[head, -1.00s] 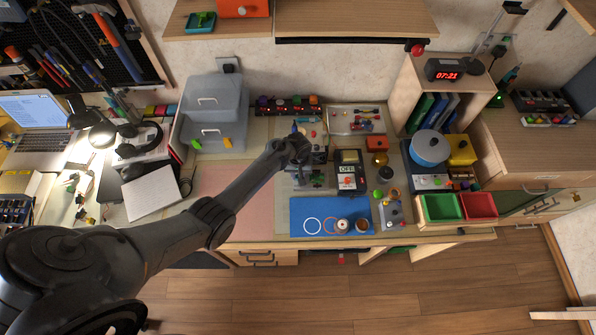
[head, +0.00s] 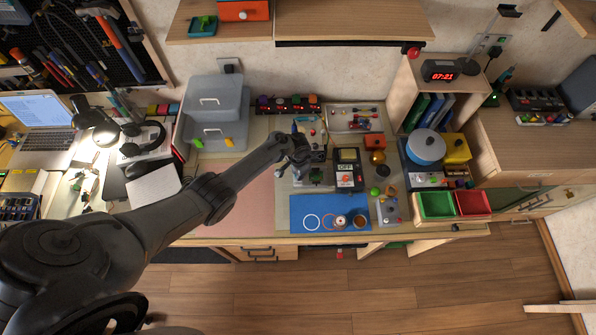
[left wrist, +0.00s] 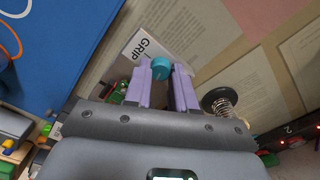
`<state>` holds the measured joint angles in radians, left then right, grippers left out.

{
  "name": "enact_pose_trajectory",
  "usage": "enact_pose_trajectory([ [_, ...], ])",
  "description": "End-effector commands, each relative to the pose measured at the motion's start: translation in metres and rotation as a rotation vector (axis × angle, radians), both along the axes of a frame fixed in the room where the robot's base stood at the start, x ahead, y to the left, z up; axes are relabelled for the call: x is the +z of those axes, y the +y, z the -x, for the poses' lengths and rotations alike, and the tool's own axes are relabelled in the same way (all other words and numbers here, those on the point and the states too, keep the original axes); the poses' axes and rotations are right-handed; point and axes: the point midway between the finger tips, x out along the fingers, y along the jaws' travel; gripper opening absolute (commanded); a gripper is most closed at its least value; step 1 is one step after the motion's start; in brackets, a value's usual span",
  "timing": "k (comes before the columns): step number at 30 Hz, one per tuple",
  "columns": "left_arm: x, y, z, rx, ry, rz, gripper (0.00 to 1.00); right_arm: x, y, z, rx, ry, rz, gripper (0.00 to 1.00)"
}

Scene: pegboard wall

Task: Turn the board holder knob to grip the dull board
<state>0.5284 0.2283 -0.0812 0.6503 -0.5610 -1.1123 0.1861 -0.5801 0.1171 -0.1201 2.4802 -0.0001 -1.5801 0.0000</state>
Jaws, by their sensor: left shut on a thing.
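My left gripper (left wrist: 161,78), with purple fingers, is shut on a teal knob (left wrist: 161,67) in the left wrist view. The knob sits between the fingertips, beside a pale plate marked GRIP (left wrist: 144,48), part of the board holder. In the head view my left gripper (head: 311,156) is over the board holder area, and the arm hides the knob. A small green piece (head: 316,176) shows just below it, possibly the board; its surface is too small to judge. My right gripper is not in view.
A black meter (head: 348,168) stands close to the right of the gripper. A blue mat (head: 300,228) with rings and small round parts lies in front. A spring with a black cap (left wrist: 220,103) is close to the right finger. A pink mat to the left is clear.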

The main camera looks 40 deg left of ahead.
Motion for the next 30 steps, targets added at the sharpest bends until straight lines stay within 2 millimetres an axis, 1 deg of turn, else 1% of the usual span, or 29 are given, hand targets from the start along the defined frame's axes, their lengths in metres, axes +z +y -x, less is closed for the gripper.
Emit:
enact_pose_trajectory([
  [14, 0.000, 0.000, 0.000, -0.453, 0.000, -0.002, 0.00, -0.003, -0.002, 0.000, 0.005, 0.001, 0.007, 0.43],
  [30, -0.001, 0.000, 0.000, -0.966, 0.001, -0.002, 0.00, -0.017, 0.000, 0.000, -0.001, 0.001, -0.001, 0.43],
])
